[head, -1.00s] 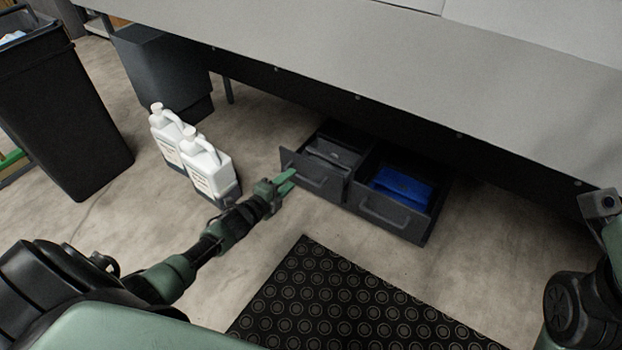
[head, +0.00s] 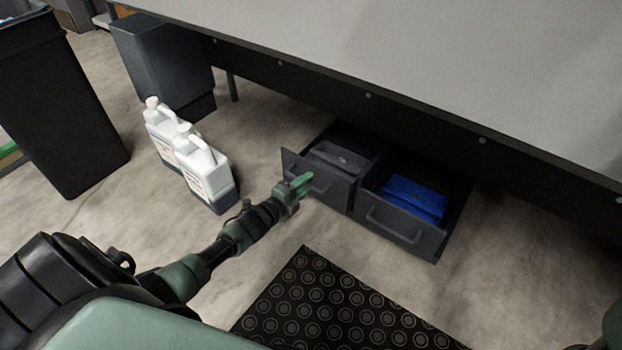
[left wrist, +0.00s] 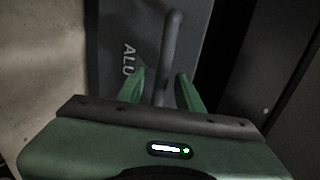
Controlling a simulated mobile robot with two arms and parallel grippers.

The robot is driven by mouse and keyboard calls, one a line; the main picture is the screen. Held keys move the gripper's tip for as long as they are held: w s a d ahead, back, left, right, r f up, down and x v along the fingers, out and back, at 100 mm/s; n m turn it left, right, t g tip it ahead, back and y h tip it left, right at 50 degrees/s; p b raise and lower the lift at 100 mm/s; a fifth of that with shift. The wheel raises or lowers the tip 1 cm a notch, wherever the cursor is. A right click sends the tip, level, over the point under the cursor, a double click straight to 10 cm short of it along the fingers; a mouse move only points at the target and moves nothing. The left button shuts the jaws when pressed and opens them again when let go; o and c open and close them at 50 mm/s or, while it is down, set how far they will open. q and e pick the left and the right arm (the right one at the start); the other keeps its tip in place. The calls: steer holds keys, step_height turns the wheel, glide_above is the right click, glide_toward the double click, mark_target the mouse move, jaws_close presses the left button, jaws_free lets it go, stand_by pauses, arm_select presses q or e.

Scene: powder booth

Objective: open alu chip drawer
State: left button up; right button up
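The alu chip drawer (head: 338,189) is the left one of two dark grey drawers under the bench. It stands pulled out, with a grey piece inside. In the left wrist view its front (left wrist: 112,28) reads "ALU", and its bar handle (left wrist: 171,45) runs between my fingers. My left gripper (head: 302,182) is at this drawer's front. In the left wrist view the green fingers of the left gripper (left wrist: 160,90) are apart, one on each side of the handle, with gaps visible. My right gripper is out of view.
The right drawer (head: 398,238) is also out and holds blue material (head: 415,197). White jugs (head: 205,172) stand on the floor to the left, near a black bin (head: 65,110). A black mat (head: 335,310) lies in front. The grey bench (head: 430,60) overhangs the drawers.

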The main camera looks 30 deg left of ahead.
arm_select(q)
steer(key=shift+w, duration=0.35)
jaws_close()
stand_by(1.2)
